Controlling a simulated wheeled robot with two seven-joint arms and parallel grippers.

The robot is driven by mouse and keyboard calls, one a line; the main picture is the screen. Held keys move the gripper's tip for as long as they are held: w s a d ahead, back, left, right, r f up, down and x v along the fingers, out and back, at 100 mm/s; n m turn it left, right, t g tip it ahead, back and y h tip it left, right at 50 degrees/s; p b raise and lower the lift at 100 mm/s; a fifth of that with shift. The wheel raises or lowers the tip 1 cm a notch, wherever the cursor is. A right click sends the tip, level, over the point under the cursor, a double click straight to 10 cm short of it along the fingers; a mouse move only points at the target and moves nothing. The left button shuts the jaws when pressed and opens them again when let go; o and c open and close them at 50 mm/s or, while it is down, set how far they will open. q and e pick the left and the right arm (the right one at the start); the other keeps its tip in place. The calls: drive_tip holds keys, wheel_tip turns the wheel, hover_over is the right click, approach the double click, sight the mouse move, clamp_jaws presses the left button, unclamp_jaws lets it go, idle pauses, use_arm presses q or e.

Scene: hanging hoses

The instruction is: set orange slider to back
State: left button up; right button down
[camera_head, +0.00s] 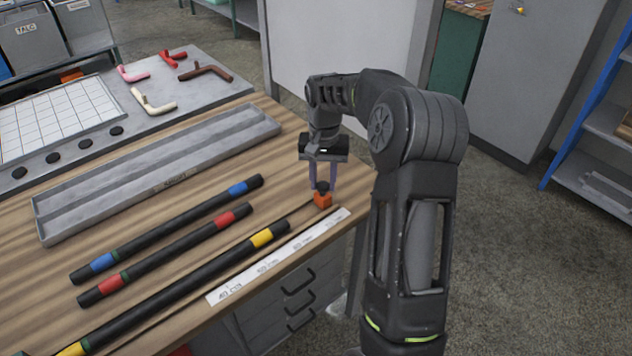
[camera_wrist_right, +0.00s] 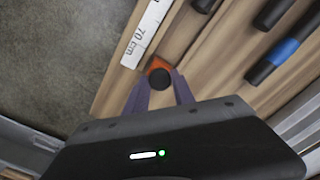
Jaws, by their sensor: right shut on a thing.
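The orange slider (camera_head: 322,198) has a dark knob on top and sits on a thin rail at the right end of the table, beside the white scale strip (camera_head: 280,256). My right gripper (camera_head: 322,186) points down over it, with its fingers shut on the slider's knob. In the right wrist view the slider (camera_wrist_right: 158,66) shows its round dark knob between the fingertips of my right gripper (camera_wrist_right: 160,80), close to the "70 cm" mark. My left gripper is not in view.
Three dark hoses with blue (camera_head: 237,189), red (camera_head: 225,220) and yellow (camera_head: 262,237) bands lie left of the rail. A grey two-channel tray (camera_head: 160,165) lies behind them. The table's right edge is close to the slider.

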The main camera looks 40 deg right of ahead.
sight(324, 183)
drive_tip(key=shift+d, duration=0.25)
drive_tip(key=c, duration=1.1)
unclamp_jaws()
drive_tip(key=shift+o, duration=0.2)
wheel_tip(324, 183, up, 8)
drive_tip(key=shift+f, duration=0.1)
